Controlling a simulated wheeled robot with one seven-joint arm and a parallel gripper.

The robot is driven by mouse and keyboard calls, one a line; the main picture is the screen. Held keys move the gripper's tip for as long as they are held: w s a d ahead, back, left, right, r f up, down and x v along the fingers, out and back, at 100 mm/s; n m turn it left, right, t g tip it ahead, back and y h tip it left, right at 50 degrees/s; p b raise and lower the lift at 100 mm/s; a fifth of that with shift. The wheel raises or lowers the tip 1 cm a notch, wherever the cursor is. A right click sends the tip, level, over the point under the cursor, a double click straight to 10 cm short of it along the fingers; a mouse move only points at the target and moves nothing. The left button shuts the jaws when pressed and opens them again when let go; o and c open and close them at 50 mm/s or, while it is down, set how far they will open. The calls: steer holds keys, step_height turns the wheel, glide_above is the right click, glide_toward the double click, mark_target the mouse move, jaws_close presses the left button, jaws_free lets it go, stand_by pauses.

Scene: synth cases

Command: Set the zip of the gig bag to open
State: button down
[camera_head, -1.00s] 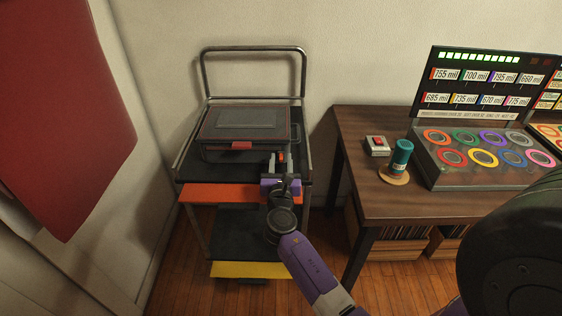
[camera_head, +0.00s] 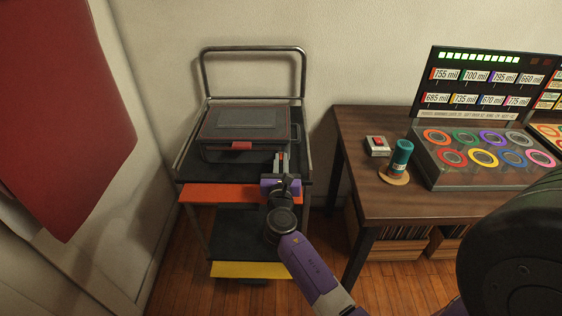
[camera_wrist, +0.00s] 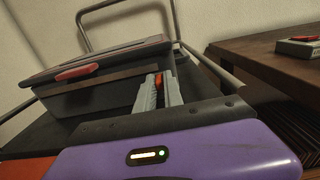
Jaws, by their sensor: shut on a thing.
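The gig bag (camera_head: 245,128), dark grey with thin red trim and a panel on top, lies on the cart's top shelf. Its top looks closed down. A red tab (camera_head: 241,146) sits at the middle of its front edge and shows in the wrist view (camera_wrist: 76,72). My gripper (camera_head: 281,158) is at the bag's front right corner. In the wrist view my gripper (camera_wrist: 157,88) has its grey fingers closed on a small red piece, which looks like the zip pull (camera_wrist: 157,80). The fingers hide most of it.
The cart (camera_head: 190,170) has a tall rear handle (camera_head: 252,49) and side rails close to the bag. At right, a wooden table (camera_head: 385,203) holds a red-button box (camera_head: 377,146), a teal cylinder (camera_head: 399,157) and a display stand (camera_head: 480,170). A red panel (camera_head: 60,120) hangs at left.

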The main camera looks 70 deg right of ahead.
stand_by(0.8)
steer(key=w+a+b, duration=0.1)
steer(key=w+a, duration=0.2)
steer(key=w, duration=0.4)
steer(key=w+a+b, duration=0.1)
steer(key=w+a, duration=0.2)
steer(key=w, duration=0.5)
steer(key=w+a+b, duration=0.2)
steer(key=w+a, duration=0.1)
steer(key=w, duration=0.4)
steer(key=shift+w+a, duration=0.25)
steer(key=shift+w, duration=0.05)
steer(key=c, duration=1.4)
jaws_free()
steer(key=shift+c, duration=0.2)
steer(key=shift+a, duration=0.1)
steer(key=p+v, duration=0.1)
steer(key=v, duration=0.6)
steer(key=shift+s+a, duration=0.15)
steer(key=shift+a, duration=0.1)
